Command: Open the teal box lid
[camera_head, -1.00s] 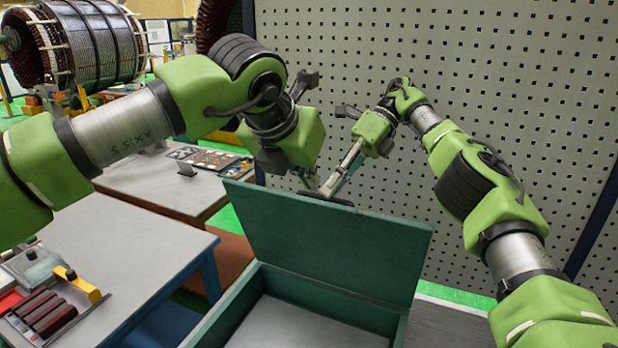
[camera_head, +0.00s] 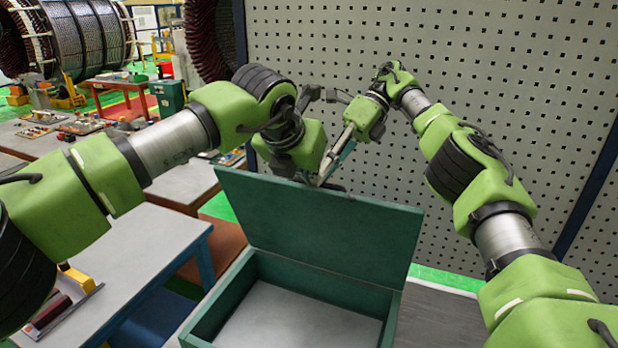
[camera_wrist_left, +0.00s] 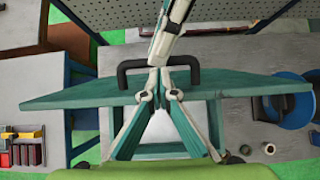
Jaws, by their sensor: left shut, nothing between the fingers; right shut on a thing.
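The teal box (camera_head: 228,290) stands in front of me with its grey inner floor showing. Its teal lid (camera_head: 315,228) is raised steeply on the far side; the lid also shows in the left wrist view (camera_wrist_left: 75,95). A black handle (camera_wrist_left: 188,75) sits at the lid's upper edge. My right gripper (camera_head: 332,165) reaches down from the far side and is shut on the handle. My left gripper (camera_wrist_left: 158,82) is shut and empty, its fingertips close to the handle's middle. Whether they touch it is unclear. In the head view its tips are mostly hidden.
A grey table (camera_head: 150,250) with dark red blocks stands at the left. Another workbench with parts lies behind it. A perforated panel (camera_head: 480,110) stands behind the arms. A blue spool (camera_wrist_left: 285,100) lies on the surface at right in the wrist view.

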